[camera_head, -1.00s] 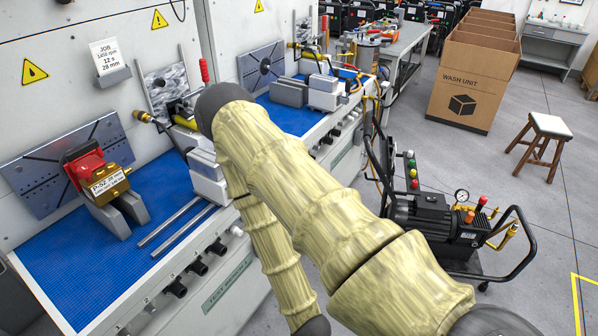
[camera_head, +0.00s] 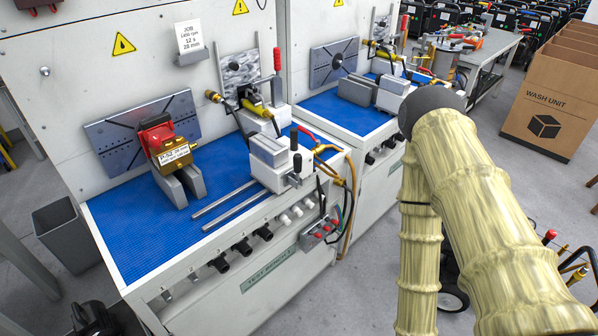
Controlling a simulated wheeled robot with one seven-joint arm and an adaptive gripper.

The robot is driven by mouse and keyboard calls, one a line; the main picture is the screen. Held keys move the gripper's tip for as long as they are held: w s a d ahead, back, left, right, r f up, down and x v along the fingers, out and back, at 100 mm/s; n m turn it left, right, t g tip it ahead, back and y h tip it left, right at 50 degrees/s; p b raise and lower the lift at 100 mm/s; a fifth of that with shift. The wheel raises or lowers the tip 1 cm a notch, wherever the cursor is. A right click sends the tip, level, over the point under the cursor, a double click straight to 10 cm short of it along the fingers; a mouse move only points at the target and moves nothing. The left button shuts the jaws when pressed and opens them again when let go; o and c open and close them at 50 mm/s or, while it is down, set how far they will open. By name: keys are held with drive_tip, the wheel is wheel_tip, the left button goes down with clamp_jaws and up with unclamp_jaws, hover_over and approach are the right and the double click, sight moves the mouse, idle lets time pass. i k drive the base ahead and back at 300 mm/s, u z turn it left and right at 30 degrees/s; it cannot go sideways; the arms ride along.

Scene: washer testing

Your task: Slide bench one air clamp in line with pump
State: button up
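The pump (camera_head: 168,145), brass with a red end and a white label, rests on two grey supports (camera_head: 180,188) on the blue mat of the near bench, at its left. A pale block unit (camera_head: 272,160) with a dark knob, seemingly the air clamp, stands at the bench's right part, at the right end of two metal rails (camera_head: 230,206). The pump sits left of and apart from it. My arm, in a pale cover, fills the right side of the view. My gripper is not in view.
The bench front (camera_head: 250,262) carries several knobs. Hoses (camera_head: 335,175) hang at its right end. A toggle clamp with a red handle (camera_head: 277,62) stands behind the block unit. A second bench (camera_head: 345,112) adjoins. A grey bin (camera_head: 66,236) stands at left.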

sight(271, 159)
drive_tip(key=k, duration=0.55)
drive_tip(key=z, duration=0.35)
drive_tip(key=i, duration=1.45)
drive_tip(key=u, duration=0.6)
